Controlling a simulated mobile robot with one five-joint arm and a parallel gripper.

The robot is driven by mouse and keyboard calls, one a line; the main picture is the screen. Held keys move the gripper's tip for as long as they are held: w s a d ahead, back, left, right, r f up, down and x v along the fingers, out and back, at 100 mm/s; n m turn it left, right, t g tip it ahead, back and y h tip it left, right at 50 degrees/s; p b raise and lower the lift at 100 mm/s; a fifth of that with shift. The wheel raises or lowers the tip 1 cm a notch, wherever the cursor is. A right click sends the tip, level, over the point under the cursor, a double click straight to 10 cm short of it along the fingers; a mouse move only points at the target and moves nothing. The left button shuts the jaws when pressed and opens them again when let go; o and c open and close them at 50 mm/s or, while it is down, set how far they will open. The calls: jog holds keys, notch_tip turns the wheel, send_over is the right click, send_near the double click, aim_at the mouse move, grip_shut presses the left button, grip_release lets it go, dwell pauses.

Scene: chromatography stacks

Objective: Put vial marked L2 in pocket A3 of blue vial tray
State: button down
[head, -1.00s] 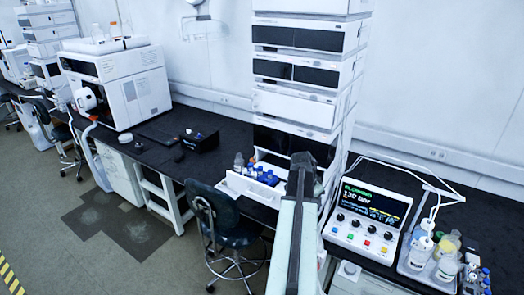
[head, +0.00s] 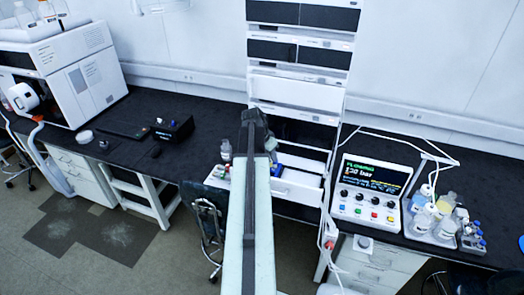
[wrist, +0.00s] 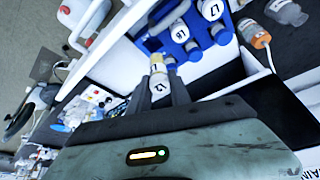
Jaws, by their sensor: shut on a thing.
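My gripper (wrist: 160,88) is shut on a small vial (wrist: 159,86) with a white marked top, held between the two dark fingers in the wrist view. Its mark is too blurred to read surely. The blue vial tray (wrist: 155,22) lies just beyond the fingertips and holds several vials with white marked labels. The pocket marks are not readable. In the head view my arm hides the fingers and most of the tray area.
An orange-capped bottle (wrist: 253,33) and a grey-capped bottle (wrist: 287,12) stand right of the tray. In the head view a white instrument stack (head: 300,90) rises behind. A pump controller (head: 370,190) and a bottle caddy (head: 435,225) stand to the right. A chair (head: 208,215) is below the bench.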

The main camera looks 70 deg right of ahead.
aim_at(271, 166)
jog(key=shift+s+f, duration=0.1)
jog(key=shift+s, duration=0.2)
notch_tip(271, 166, down, 4)
jog(key=b, duration=0.4)
jog(key=shift+f, duration=0.1)
dwell(0.5)
jog(key=shift+f+b, duration=1.05)
jog(key=shift+b, duration=0.25)
jog(key=shift+f+b, duration=0.55)
jog(key=c, duration=1.1)
grip_release()
